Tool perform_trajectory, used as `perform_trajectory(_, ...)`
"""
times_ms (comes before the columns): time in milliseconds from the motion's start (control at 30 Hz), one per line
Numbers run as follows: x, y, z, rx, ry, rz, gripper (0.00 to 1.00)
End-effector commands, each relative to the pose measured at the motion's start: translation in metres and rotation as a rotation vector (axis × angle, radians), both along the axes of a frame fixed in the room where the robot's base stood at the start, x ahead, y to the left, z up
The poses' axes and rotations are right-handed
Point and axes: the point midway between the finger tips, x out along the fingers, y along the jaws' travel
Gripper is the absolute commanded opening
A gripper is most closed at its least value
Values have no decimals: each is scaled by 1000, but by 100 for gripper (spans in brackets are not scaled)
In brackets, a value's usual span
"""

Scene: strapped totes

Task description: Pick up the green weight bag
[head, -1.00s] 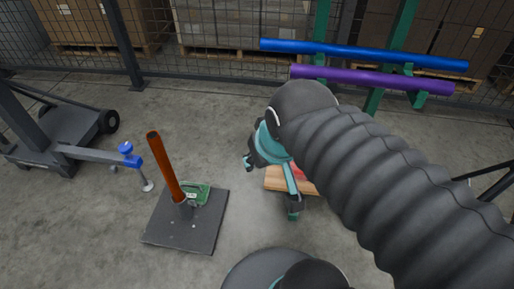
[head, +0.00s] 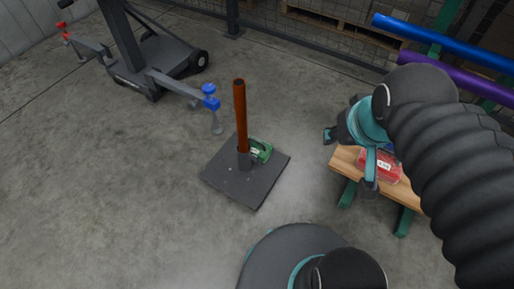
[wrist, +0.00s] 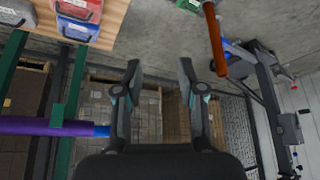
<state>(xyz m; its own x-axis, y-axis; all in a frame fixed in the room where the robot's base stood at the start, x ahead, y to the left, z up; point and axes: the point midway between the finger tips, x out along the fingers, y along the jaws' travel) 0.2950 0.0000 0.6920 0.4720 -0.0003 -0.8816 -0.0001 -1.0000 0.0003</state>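The green weight bag (head: 261,150) lies on the dark square base plate (head: 236,185), behind and to the right of the upright orange post (head: 240,112). The post and its collar stand partly in front of it. A small part of the bag shows at the top edge of the wrist view (wrist: 188,4). My gripper (head: 349,160) is to the right of the bag, apart from it, by the wooden bench. In the wrist view my gripper (wrist: 159,68) has its two fingers spread with nothing between them.
A wooden bench (head: 342,163) with green legs holds a red bag (head: 381,166) and a blue bag, which shows better in the wrist view (wrist: 76,30). A wheeled stand (head: 150,65) with blue-knobbed arm is at upper left. Blue (head: 440,42) and purple (head: 470,80) tubes are at upper right. Floor at left is clear.

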Motion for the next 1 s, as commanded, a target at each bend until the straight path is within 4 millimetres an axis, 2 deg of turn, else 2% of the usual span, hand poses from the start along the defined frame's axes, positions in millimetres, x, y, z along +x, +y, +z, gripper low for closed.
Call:
perform_trajectory(367, 0, 0, 0, 0, 0, 0, 39)
perform_trajectory(433, 1, 0, 0, 0, 0, 1, 22)
perform_trajectory(567, 15, -3, -5, -21, -9, 17, 21)
perform_trajectory(667, 41, -8, -14, -61, -30, 49, 21)
perform_trajectory(1000, 160, -22, -66, -243, -140, 246, 21)
